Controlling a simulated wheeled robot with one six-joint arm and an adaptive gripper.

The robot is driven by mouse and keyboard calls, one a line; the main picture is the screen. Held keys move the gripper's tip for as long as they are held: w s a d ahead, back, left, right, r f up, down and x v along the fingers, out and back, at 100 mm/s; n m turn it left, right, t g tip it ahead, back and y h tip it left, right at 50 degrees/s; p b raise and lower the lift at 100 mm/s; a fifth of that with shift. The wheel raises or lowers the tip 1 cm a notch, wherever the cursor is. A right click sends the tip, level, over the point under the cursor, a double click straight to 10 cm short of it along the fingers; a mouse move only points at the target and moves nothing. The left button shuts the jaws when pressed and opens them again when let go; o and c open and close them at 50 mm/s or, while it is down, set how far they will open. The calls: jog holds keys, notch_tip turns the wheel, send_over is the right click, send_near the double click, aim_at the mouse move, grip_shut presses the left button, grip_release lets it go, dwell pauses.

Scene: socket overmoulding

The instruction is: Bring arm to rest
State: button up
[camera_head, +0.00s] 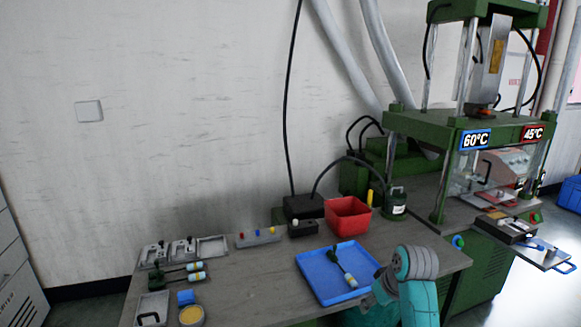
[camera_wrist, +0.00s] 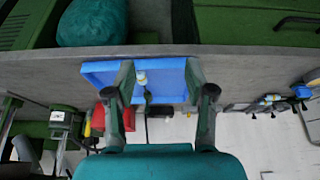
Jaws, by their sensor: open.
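My gripper (camera_wrist: 160,80) shows in the wrist view with its two dark fingers spread wide and nothing between them. Beyond the fingers lies the blue tray (camera_wrist: 103,72), with a dark-handled piece (camera_wrist: 141,78) with a pale band in it. In the head view my teal arm is folded at the lower right, beside the right edge of the blue tray (camera_head: 316,287); the fingers cannot be made out there. The dark-handled piece (camera_head: 344,269) lies slantwise in that tray, apart from the arm.
The grey bench (camera_head: 245,285) has clear room left of the tray. A red bin (camera_head: 348,217) stands behind the tray. Metal moulds (camera_head: 168,252) and two similar dark-handled pieces (camera_head: 180,275) lie at left. A green press (camera_head: 430,125) stands at right, with an open drawer-like plate (camera_head: 545,257).

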jog(key=s+a+f+m+t, duration=0.1)
jog(key=s+f, duration=0.4)
jog(key=f, duration=0.3)
jog(key=s+a+f+m+t, duration=0.1)
jog(key=s+f, duration=0.5)
jog(key=f, duration=0.3)
jog(key=s+f+t+h, duration=0.1)
jog(key=s+f+t, duration=0.35)
jog(key=s, duration=0.95)
jog(key=s+a+m, duration=0.1)
jog(key=s, duration=0.9)
jog(key=s+r+m+t, duration=0.1)
jog(key=s+r+t, duration=0.2)
jog(key=s+r, duration=1.4)
jog(key=s, duration=0.4)
jog(key=shift+a+t+h, duration=0.3)
jog(key=shift+a+t, duration=0.05)
